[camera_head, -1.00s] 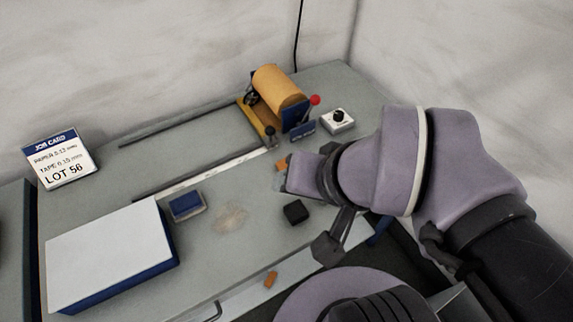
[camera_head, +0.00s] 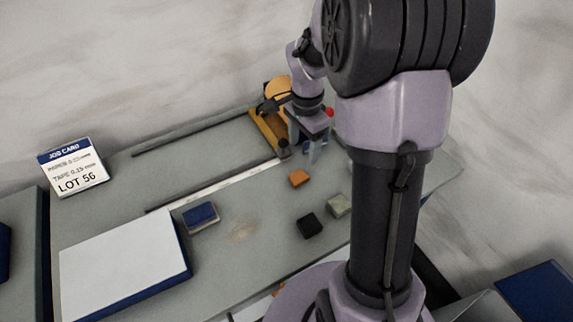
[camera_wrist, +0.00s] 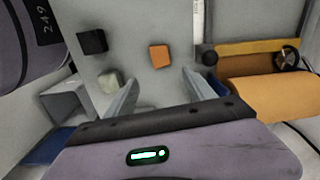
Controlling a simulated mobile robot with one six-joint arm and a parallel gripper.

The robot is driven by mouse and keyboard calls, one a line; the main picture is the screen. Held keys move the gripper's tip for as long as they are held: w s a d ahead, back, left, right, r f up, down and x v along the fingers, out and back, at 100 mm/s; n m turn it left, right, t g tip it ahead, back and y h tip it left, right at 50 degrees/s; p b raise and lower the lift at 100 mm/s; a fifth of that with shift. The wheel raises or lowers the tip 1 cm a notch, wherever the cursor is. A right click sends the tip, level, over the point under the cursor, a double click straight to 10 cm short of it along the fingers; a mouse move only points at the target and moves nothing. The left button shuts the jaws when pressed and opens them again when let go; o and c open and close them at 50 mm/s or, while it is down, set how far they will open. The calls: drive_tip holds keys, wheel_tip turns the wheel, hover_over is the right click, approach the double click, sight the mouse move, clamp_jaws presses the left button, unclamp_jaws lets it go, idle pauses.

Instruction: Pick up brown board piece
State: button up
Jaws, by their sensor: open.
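A small orange-brown block (camera_head: 299,178), the likely brown board piece, lies on the grey table just in front of the roll stand. It also shows in the wrist view (camera_wrist: 159,55), ahead of the gap between my fingers. My gripper (camera_head: 312,155) points down near the roll stand, and its fingers show apart in the wrist view (camera_wrist: 160,88). Nothing is between them, and the block is clear of them. A second small orange-brown piece (camera_head: 278,291) lies near the table's front edge, partly hidden by my base.
A black block (camera_head: 309,225) and a grey-green block (camera_head: 339,206) sit nearby. The orange roll (camera_wrist: 270,100) on its stand is close beside my gripper. A steel rule (camera_head: 225,185), a blue-topped block (camera_head: 201,216) and a large white-topped slab (camera_head: 120,255) lie to the left.

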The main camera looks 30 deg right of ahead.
drive_tip(key=b, duration=0.2)
hover_over(300, 176)
drive_tip(key=f, duration=0.6)
drive_tip(key=shift+d+f, duration=0.2)
drive_tip(key=shift+f, duration=0.05)
drive_tip(key=f+b, duration=0.1)
drive_tip(key=f, duration=0.1)
drive_tip(key=f+b, duration=0.2)
drive_tip(key=f, duration=0.1)
drive_tip(key=shift+w+a+f, duration=0.1)
drive_tip(key=shift+a+f, duration=0.1)
drive_tip(key=shift+f, duration=0.15)
drive_tip(key=shift+r, duration=0.2)
clamp_jaws()
